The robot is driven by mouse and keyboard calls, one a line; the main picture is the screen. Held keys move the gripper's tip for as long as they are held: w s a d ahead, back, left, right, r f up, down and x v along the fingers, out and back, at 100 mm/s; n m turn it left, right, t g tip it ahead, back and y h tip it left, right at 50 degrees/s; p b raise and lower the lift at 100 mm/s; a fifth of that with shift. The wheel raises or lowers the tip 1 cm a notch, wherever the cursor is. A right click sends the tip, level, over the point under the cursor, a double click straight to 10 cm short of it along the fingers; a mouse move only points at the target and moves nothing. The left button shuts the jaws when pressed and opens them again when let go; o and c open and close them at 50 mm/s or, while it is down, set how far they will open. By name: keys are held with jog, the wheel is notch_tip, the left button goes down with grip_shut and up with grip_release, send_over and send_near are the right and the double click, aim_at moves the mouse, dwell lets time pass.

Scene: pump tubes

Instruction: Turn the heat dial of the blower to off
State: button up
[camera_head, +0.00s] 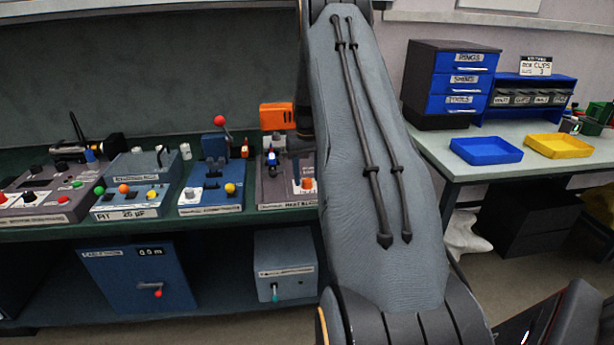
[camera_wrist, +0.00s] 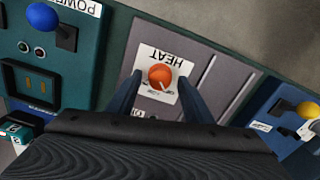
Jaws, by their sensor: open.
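The orange heat dial (camera_wrist: 160,76) sits on a white plate (camera_wrist: 171,57) marked HEAT, which reads upside down in the wrist view. My gripper (camera_wrist: 158,84) is open, with one dark finger on each side of the dial and a gap to both. Nothing is held between the fingers. The dial also shows in the head view (camera_head: 307,184) on the grey base of the blower (camera_head: 274,192), left of my arm. The small print around the dial is too blurred to read, so its setting cannot be told. My gripper is hidden behind my arm in the head view.
A blue device with a red-topped lever and yellow knob (camera_head: 230,188) stands left of the blower. The blower's orange head (camera_head: 277,116) rises behind the dial. More consoles line the bench leftward. A blue tray (camera_head: 486,150) and yellow tray (camera_head: 558,146) lie on the right table.

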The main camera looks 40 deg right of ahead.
aim_at(306, 180)
notch_tip(306, 180, up, 7)
jog(key=shift+r+b, duration=0.1)
jog(key=shift+b, duration=0.95)
jog(key=shift+r, duration=0.3)
jog(key=shift+a, duration=0.1)
jog(key=s+a+r+n, duration=0.1)
jog(key=s+a, duration=0.2)
jog(key=a, duration=1.2)
jog(key=s+a+f+n, duration=0.2)
jog(key=s+a, duration=2)
jog(key=a, duration=0.1)
jog(key=shift+s+n+t, duration=0.15)
jog(key=shift+n+t, duration=0.25)
jog(key=shift+d, duration=0.1)
